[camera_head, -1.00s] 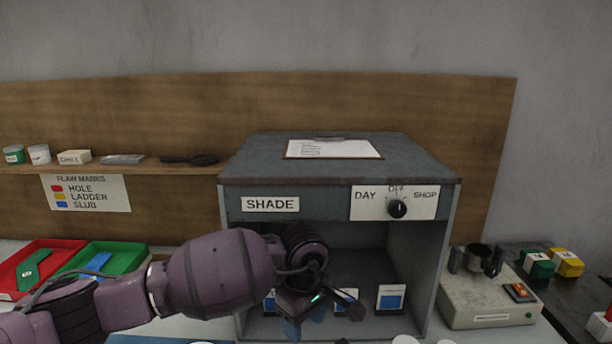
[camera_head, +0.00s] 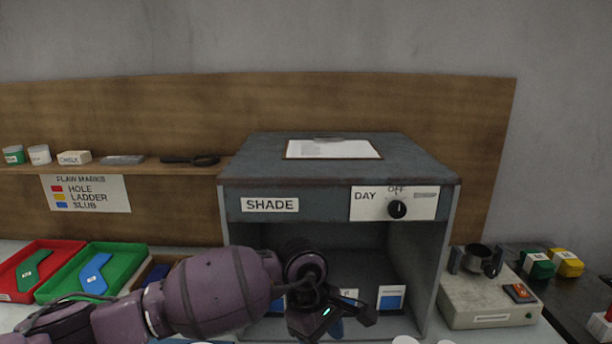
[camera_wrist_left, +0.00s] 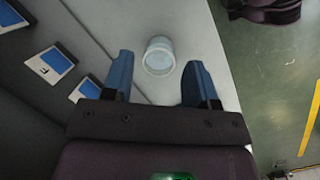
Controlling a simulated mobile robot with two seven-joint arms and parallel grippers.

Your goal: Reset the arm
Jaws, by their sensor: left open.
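My left arm reaches in from the left across the front of the grey SHADE booth (camera_head: 340,162). My left gripper (camera_head: 340,322) is low at the booth's opening and partly hidden by its own wrist. In the left wrist view its two blue fingers (camera_wrist_left: 160,68) are spread apart with nothing between them. Beyond the fingertips a small clear round cup (camera_wrist_left: 158,56) stands on the pale surface, apart from them. Blue sample cards (camera_wrist_left: 50,64) line the booth to the left in that view. My right gripper is not in view.
A grey device (camera_head: 490,300) stands at right. A shelf (camera_head: 120,167) holds small items.

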